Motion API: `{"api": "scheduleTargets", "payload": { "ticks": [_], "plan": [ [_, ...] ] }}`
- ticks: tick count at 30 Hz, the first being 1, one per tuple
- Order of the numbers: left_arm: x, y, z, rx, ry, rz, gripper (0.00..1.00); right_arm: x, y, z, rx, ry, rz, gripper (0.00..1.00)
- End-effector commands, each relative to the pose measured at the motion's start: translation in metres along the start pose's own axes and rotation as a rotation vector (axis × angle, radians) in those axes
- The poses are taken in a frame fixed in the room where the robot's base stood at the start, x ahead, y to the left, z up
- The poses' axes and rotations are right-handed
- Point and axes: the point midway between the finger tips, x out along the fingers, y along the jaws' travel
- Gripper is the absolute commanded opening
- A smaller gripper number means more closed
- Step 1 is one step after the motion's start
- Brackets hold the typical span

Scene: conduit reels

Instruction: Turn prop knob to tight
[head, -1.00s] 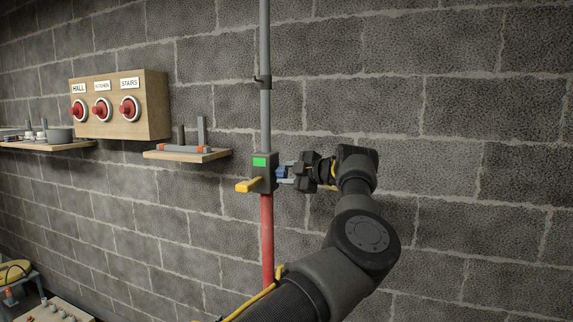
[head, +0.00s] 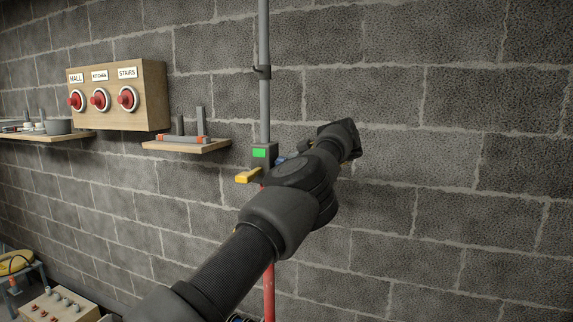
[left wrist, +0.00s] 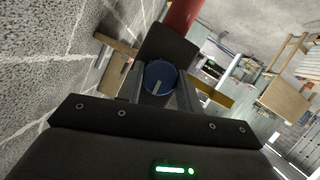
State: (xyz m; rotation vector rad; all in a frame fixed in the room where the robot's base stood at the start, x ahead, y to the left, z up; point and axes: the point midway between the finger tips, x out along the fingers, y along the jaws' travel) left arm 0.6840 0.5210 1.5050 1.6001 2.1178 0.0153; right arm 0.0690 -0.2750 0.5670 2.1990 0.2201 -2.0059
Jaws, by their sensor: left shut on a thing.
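The prop has a grey pole (head: 264,70) above a dark clamp box with a green patch (head: 259,153), a yellow lever (head: 248,175) and a red lower pole (head: 269,292). Its blue knob (head: 281,160) is on the right side of the box, mostly hidden by my arm. In the left wrist view, my left gripper (left wrist: 159,90) is shut on the blue knob (left wrist: 160,76), one finger on each side. A pale line on the knob's face points down in that view. The green patch's text is unreadable. My right gripper is not in view.
A wooden panel (head: 118,115) with three red knobs labelled HALL, KITCHEN and STAIRS is on the block wall at left. Small shelves (head: 186,147) hold parts. A panel with fittings (head: 58,305) is at lower left. The wall right of the prop is clear.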

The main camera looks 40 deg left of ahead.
Motion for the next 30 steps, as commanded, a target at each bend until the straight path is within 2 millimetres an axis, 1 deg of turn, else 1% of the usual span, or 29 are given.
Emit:
{"api": "scheduleTargets", "payload": {
  "ticks": [6, 18, 19, 23, 24, 30],
  "plan": [
    [0.0005, -0.0001, 0.0011, 0.038, 0.0, -0.015, 0.13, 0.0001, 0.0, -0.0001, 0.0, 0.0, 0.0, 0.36],
    [0.0006, -0.0002, 0.0015, 0.044, 0.001, -0.017, 0.13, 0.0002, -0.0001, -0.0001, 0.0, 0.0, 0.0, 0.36],
    [0.0006, -0.0002, 0.0015, 0.044, 0.001, -0.017, 0.37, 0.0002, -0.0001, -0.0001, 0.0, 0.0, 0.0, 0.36],
    [0.0005, -0.0001, 0.0014, 0.043, 0.001, -0.017, 0.54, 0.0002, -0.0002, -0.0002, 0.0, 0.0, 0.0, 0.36],
    [0.0005, -0.0001, 0.0013, 0.043, 0.001, -0.017, 0.57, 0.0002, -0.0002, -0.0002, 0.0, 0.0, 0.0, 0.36],
    [0.0002, 0.0001, 0.0008, 0.042, 0.001, -0.017, 0.57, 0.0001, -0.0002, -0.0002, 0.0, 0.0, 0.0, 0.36]
  ]
}}
